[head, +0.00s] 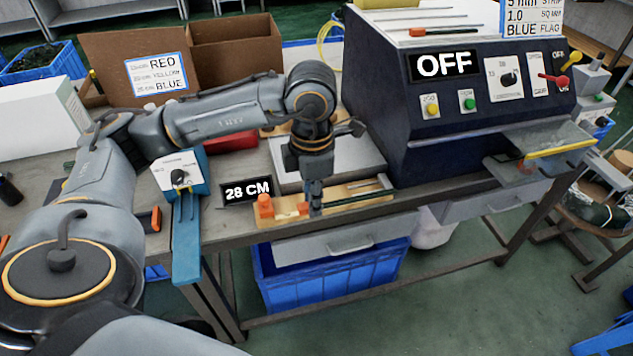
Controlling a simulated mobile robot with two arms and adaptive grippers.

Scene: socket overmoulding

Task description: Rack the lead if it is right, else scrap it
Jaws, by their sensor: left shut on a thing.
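My left gripper (316,207) points straight down over a wooden measuring board (378,198) at the front of the bench. It is shut on a thin lead (350,195) that lies along the board. A dark stretch of the lead shows to the right of the fingers. The part between the fingers is hidden, and its end details are too small to tell. An orange stop block (265,206) sits at the board's left end, beside a sign (247,191) reading 28 CM. My right gripper is not in view.
A dark blue machine (425,125) with an OFF display stands at the right. A card (531,18) above it reads 5 mm strip, 1.0 sq mm, blue flag. A blue-and-white tester (182,185) stands left. A cardboard box (110,50) is behind; a blue bin (335,275) is below.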

